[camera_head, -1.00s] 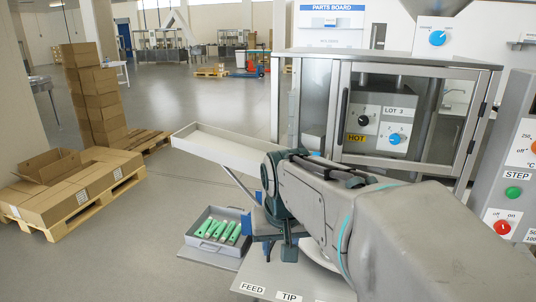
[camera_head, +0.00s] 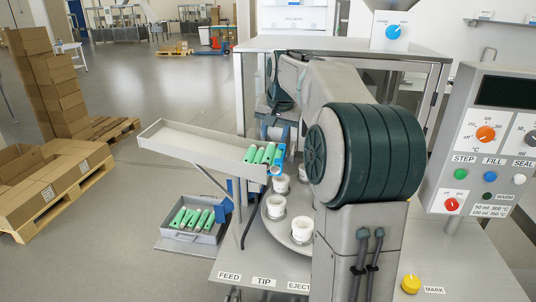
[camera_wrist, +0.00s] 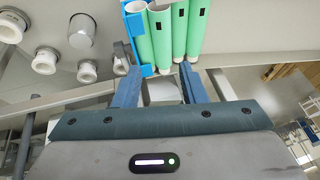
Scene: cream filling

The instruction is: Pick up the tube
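Several green tubes (camera_head: 260,154) lie side by side at the lower right end of a sloping pale chute (camera_head: 195,139). A blue holder (camera_head: 279,160) sits at that end, beside the rightmost tube. Whether a finger touches a tube cannot be told. In the head view my arm largely hides the gripper.
A grey bin (camera_head: 205,236) with more green tubes stands below the chute. White cups (camera_head: 302,228) stand on a round table (camera_head: 275,236) right of it. A control panel (camera_head: 478,140) stands at right. Stacked cartons (camera_head: 65,95) and a pallet are at left.

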